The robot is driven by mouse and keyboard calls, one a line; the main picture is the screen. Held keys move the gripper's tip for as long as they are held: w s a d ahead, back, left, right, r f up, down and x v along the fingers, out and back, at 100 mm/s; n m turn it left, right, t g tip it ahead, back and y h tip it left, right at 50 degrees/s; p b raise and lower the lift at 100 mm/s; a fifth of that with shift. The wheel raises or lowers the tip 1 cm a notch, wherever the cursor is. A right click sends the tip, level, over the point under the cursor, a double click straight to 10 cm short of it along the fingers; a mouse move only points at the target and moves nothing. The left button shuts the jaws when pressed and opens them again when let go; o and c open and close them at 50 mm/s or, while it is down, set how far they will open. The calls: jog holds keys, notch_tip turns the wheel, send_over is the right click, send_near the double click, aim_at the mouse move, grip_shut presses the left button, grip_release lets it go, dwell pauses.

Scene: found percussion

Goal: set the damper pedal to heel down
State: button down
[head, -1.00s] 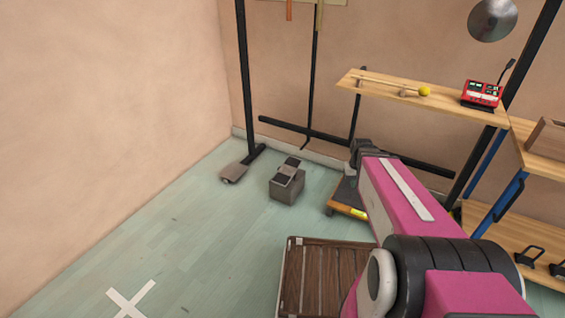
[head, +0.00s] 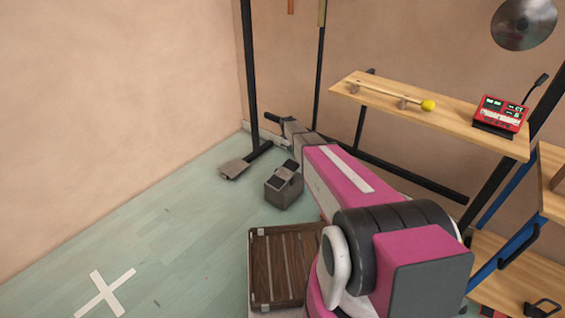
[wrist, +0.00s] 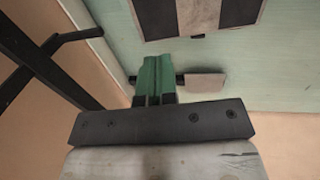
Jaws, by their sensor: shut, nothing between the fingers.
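The damper pedal (head: 284,185) is a grey block on the floor with a plate on top bearing two black pads. I cannot tell for sure which end of the plate is down. Its striped black and grey top also shows at the upper edge of the wrist view (wrist: 198,14), partly cut off. My gripper (head: 270,118) is beyond and above the pedal in the head view, near the dark upright post. In the wrist view its green fingers (wrist: 155,75) are together and empty, apart from the pedal.
A dark post (head: 249,80) with a grey foot plate (head: 233,169) stands left of the pedal. A slatted brown wooden case (head: 283,268) lies in front. At right, a wooden shelf (head: 440,112) holds a yellow-headed mallet (head: 428,105) and a red device (head: 501,112).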

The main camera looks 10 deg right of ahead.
aim_at(292, 166)
jog(key=shift+w+a+f, duration=0.15)
jog(key=shift+w+a, duration=0.2)
jog(key=shift+w, duration=0.15)
jog(key=f, duration=0.4)
jog(key=w+d+f, duration=0.1)
jog(key=f, duration=0.8)
jog(key=shift+w+d+f, duration=0.35)
jog(key=shift+d+f, duration=0.05)
